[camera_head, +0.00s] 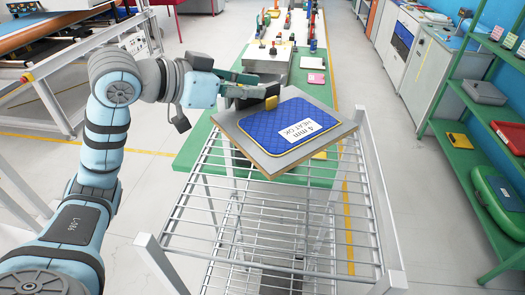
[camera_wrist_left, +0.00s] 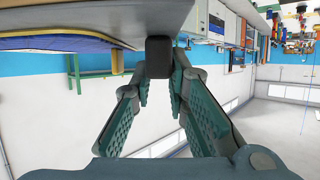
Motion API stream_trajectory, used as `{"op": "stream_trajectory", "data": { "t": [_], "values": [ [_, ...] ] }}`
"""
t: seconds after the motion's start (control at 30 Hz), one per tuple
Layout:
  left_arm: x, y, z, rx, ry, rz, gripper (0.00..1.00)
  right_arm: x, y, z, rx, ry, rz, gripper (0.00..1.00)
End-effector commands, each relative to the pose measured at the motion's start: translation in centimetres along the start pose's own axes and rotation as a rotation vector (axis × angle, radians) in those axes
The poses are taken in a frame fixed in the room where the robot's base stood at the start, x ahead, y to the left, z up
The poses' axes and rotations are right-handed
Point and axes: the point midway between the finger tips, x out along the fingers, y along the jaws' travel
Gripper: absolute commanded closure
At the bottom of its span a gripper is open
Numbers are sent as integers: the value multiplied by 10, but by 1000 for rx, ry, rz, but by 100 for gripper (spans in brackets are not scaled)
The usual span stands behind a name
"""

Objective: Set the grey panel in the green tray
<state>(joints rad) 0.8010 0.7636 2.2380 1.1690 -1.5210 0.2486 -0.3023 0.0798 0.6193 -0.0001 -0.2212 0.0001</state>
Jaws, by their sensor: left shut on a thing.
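The grey panel (camera_head: 229,124) is a flat board with a wood-coloured edge. It lies at an angle over the far end of a wire rack; I cannot tell whether it rests there or is held up. A blue pad (camera_head: 262,124) with a white label reading "4 mm HEAT OK" is on top of it. In the left wrist view a dark block (camera_wrist_left: 159,57) sits between the fingertips. I cannot pick out the green tray for certain. My right gripper is not in view.
The wire rack (camera_head: 240,222) with white posts stands in front. A long green surface (camera_head: 190,155) runs behind and below it. Clear floor lies between rack and shelves.

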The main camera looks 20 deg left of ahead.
Motion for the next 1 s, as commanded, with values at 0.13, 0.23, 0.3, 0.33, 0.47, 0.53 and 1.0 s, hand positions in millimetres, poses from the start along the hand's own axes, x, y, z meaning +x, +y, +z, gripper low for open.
{"op": "stream_trajectory", "data": {
  "t": [0.13,0.23,0.3,0.33,0.47,0.53,1.0],
  "values": [
    [30,-3,61,-7,-8,1,100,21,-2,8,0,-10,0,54],
    [40,-4,83,-8,-6,1,100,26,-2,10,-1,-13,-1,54],
    [44,-5,90,-7,-4,0,100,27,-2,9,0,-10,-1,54],
    [45,-5,94,-7,-4,-1,100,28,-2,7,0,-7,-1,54],
    [54,-5,117,-10,-5,-1,100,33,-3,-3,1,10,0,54],
    [57,-5,125,-7,-3,-2,100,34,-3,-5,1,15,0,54],
    [58,-5,128,-6,-3,-3,68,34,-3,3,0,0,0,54]
  ]
}}
